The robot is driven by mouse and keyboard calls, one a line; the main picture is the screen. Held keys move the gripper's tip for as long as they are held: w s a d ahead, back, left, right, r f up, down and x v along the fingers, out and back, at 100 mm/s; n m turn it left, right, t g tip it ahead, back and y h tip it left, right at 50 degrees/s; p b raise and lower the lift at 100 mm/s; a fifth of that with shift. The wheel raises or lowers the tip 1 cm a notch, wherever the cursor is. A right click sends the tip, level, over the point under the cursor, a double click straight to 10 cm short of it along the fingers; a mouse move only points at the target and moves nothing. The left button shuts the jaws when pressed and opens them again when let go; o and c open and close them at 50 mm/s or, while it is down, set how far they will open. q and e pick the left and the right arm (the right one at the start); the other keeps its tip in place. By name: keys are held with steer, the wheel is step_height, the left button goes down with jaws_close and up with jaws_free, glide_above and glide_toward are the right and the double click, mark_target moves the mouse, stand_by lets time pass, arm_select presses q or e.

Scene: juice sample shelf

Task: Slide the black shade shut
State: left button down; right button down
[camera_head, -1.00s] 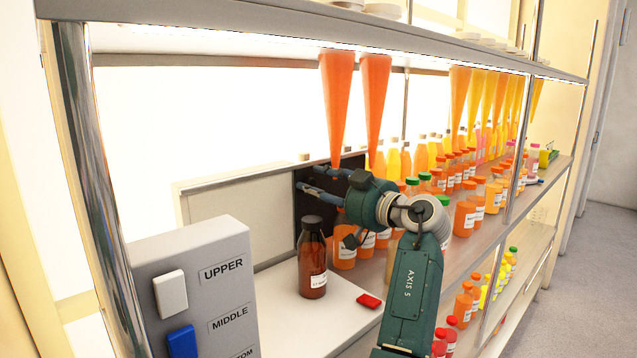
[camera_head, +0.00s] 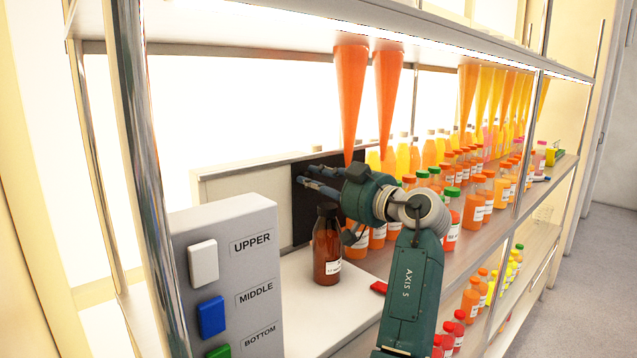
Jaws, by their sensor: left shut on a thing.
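The black shade (camera_head: 303,213) is a dark upright panel behind the brown bottle, at the right end of a pale frame panel (camera_head: 240,188). Part of the pale panel is still uncovered to the left of the shade. My left gripper (camera_head: 303,178) reaches in from the right with its fingers pointing left, shut at the shade's upper part. Its exact hold is hard to see against the dark surface. My right gripper is not in view.
A brown bottle (camera_head: 327,250) stands on the white board (camera_head: 300,310) in front of the shade, close below my gripper. A red item (camera_head: 379,287) lies nearby. A grey switch box (camera_head: 228,240) stands front left. Orange cones (camera_head: 350,95) hang above; several juice bottles crowd the right.

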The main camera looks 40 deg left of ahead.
arm_select(q)
steer(key=shift+w+r, duration=0.2)
steer(key=shift+r, duration=0.05)
steer(key=c, duration=1.8)
jaws_free()
steer(key=shift+w, duration=0.3)
steer(key=shift+o, duration=1.2)
steer(key=shift+d+f, duration=0.1)
steer(key=shift+s, duration=0.2)
steer(key=shift+d, duration=0.15)
steer(key=s+d, duration=0.1)
steer(key=d, duration=1)
steer(key=shift+d, duration=0.4)
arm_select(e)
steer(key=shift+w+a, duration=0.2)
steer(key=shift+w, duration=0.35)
